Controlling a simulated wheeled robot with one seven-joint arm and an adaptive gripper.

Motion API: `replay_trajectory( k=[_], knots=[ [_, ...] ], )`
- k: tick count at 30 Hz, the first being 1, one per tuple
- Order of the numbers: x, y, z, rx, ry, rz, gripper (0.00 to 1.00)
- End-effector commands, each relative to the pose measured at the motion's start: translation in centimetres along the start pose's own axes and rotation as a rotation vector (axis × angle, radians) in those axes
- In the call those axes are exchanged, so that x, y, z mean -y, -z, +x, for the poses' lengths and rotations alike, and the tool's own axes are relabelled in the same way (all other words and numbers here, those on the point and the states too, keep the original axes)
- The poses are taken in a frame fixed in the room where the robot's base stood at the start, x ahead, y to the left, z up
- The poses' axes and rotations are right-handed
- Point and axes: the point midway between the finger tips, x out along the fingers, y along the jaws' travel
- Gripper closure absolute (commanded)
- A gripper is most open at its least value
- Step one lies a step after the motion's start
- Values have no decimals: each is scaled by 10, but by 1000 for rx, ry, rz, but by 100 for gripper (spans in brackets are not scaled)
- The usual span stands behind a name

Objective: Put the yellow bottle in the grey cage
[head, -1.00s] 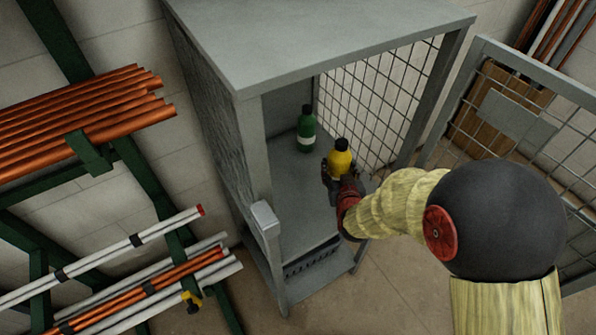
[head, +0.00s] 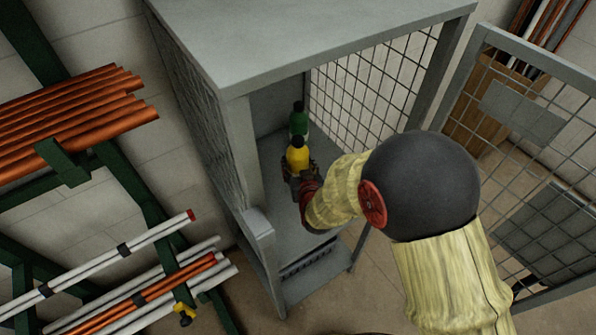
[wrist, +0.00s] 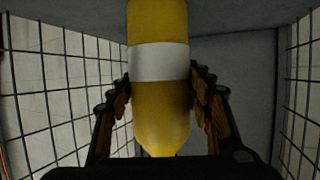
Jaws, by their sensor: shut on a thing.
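The yellow bottle (head: 298,157) with a black cap is inside the open grey cage (head: 330,24), in front of a green bottle (head: 299,121). My gripper (head: 299,177) is shut on the yellow bottle. In the wrist view the bottle (wrist: 160,100) with its white band stands between both fingers, against the cage's mesh sides and back. The green bottle is partly hidden behind the yellow one. I cannot tell whether the yellow bottle's base touches the cage floor (head: 300,258).
The mesh door (head: 535,125) stands open at the right, beyond my arm. Racks of copper pipes (head: 75,120) and white pipes (head: 110,260) are on the left. The cage's left front post (head: 245,150) is close to my gripper.

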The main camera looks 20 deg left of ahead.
Motion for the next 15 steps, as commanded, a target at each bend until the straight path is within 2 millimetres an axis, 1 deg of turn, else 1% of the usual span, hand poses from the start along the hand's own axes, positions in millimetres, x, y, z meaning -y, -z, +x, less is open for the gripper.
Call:
replay_trajectory(
  k=[3, 6, 15],
  knots=[
    [0, -17, 7, 0, -1, 0, 93],
    [0, -26, 11, 0, -1, 0, 93],
    [0, -26, 11, -2, 0, 1, 93]
  ],
)
